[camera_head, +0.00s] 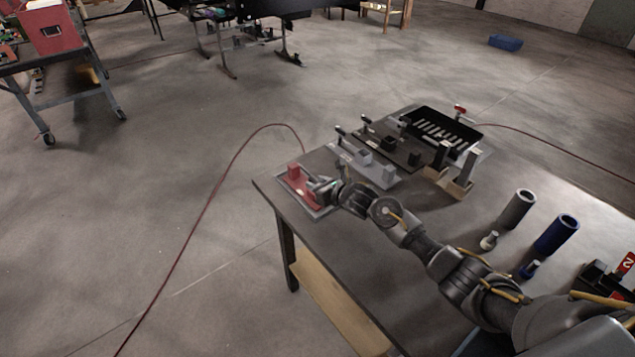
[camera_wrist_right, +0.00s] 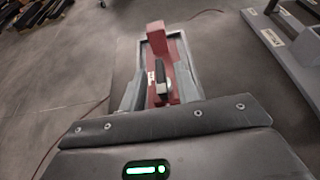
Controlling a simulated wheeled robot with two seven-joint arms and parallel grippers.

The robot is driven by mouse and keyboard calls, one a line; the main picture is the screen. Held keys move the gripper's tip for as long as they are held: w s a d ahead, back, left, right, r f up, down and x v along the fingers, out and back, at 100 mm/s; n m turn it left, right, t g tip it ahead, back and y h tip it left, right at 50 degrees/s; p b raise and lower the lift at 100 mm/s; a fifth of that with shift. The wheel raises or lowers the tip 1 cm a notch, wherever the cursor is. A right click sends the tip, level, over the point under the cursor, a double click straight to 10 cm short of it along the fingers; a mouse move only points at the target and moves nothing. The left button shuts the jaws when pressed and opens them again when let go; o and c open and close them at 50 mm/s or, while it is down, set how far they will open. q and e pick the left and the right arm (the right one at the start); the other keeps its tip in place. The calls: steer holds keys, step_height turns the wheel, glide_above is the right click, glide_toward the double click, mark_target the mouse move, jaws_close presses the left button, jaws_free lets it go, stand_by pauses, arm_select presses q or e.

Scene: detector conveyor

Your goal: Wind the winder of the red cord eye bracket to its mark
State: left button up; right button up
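The red cord eye bracket (camera_head: 294,174) stands in a shallow grey tray (camera_head: 318,214) at the table's left corner in the head view. In the right wrist view the bracket (camera_wrist_right: 155,41) shows as a red upright block on a long red base. A small grey and black part (camera_wrist_right: 161,78), which looks like the winder, sits over the base. My right gripper (camera_head: 322,189) is at the bracket, over its near side. The gripper's dark housing hides the bracket's near end in the wrist view, and I cannot make out its finger gap or the winder's mark. My left gripper is out of view.
Grey and black fixtures (camera_head: 383,178) stand behind the bracket, with a black slotted tray (camera_head: 441,131) beyond. The table's edge lies close beside the bracket; a red cord (camera_head: 215,190) runs on the floor.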

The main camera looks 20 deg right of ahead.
steer(key=shift+w+f, duration=0.1)
steer(key=shift+w, duration=0.05)
jaws_close()
